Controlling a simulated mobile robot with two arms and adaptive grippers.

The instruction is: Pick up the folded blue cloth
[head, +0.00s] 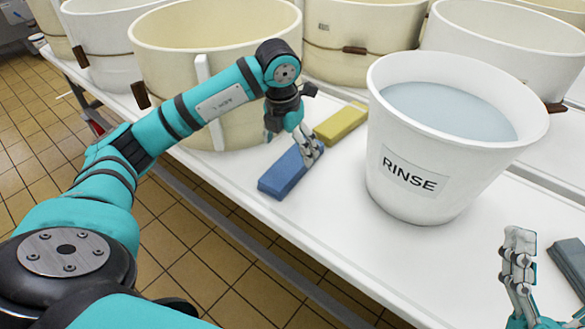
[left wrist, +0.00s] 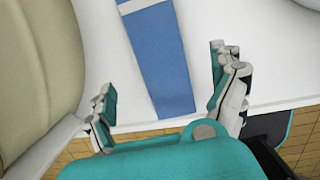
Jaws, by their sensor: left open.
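The folded blue cloth (head: 281,176) lies flat on the white table near its front edge, left of the rinse bucket. In the left wrist view the blue cloth (left wrist: 160,55) is a long strip, with a white band across it near the top of the picture. My left gripper (head: 291,139) is open over the far end of the cloth. In the left wrist view its fingers (left wrist: 162,88) are spread to either side of the cloth, with nothing held. My right gripper (head: 517,262) is at the lower right, partly cut off, away from the blue cloth.
A white bucket of water labelled RINSE (head: 410,195) stands right of the cloth. A yellow block-like folded cloth (head: 341,122) lies behind it. A grey folded piece (head: 568,262) lies at the far right. A large cream vat (head: 170,95) and several others stand behind.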

